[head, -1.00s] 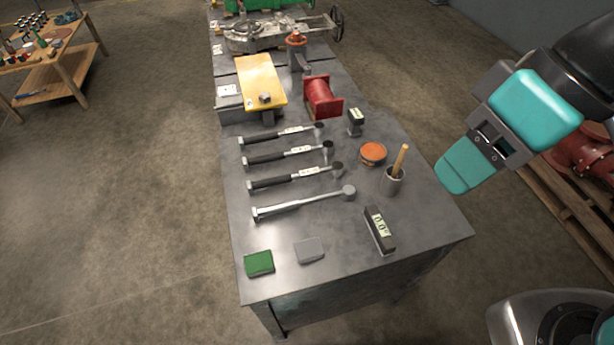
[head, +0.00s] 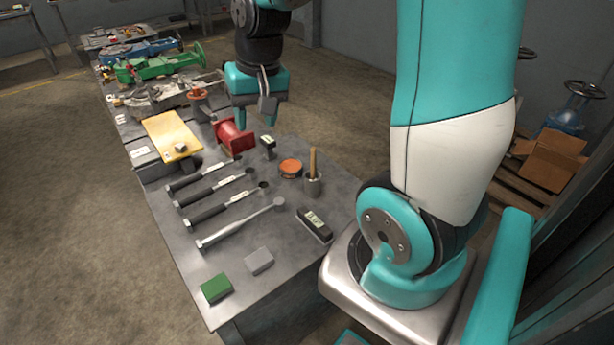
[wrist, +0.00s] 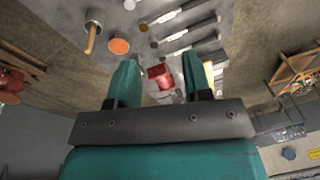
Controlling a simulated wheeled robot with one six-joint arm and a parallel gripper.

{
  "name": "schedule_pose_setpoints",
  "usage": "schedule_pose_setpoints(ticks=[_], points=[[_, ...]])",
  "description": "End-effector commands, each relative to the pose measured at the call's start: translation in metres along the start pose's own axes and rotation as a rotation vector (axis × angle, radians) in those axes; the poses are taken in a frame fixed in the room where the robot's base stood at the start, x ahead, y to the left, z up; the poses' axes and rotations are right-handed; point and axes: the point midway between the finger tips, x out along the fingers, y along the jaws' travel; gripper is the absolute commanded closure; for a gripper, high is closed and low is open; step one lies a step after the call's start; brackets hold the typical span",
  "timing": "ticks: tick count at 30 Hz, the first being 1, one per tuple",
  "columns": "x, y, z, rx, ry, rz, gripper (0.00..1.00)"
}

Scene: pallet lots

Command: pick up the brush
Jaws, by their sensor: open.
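The brush (head: 313,160) shows only as a wooden handle standing up, slightly tilted, out of a grey cup (head: 314,187) near the right edge of the bench. Its lower end is hidden in the cup. In the wrist view the handle (wrist: 90,40) and the cup (wrist: 95,16) are at the upper left, outside the fingers. My gripper (head: 256,119) is open and empty, pointing down above the bench. In the head view it is farther back and to the left of the brush, near the red part. Its teal fingers (wrist: 160,65) are apart in the wrist view.
An orange round tin (head: 290,168) and a black gauge (head: 314,224) stand close to the cup. A red cylindrical part (head: 236,135) and a small dark gauge (head: 268,143) are near my gripper. Several torque wrenches (head: 240,222) lie to the left. Green and grey blocks are in front.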

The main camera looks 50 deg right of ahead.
Motion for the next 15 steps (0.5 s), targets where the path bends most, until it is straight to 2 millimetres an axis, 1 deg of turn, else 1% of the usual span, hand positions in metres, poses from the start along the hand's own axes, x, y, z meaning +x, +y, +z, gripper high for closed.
schedule_pose_setpoints(ticks=[1,2,3,6,9,11,14,15], points=[[0.012,0.037,-0.021,0.149,0.011,0.049,0.55],[0.017,0.057,-0.029,0.224,0.020,0.075,0.55],[0.021,0.080,-0.039,0.312,0.031,0.106,0.55],[0.029,0.125,-0.051,0.471,0.052,0.165,0.55],[0.036,0.147,-0.055,0.544,0.060,0.193,0.55],[0.044,0.153,-0.056,0.559,0.061,0.200,0.55],[0.064,0.157,-0.055,0.559,0.059,0.200,0.55],[0.073,0.158,-0.055,0.558,0.058,0.200,0.55]])
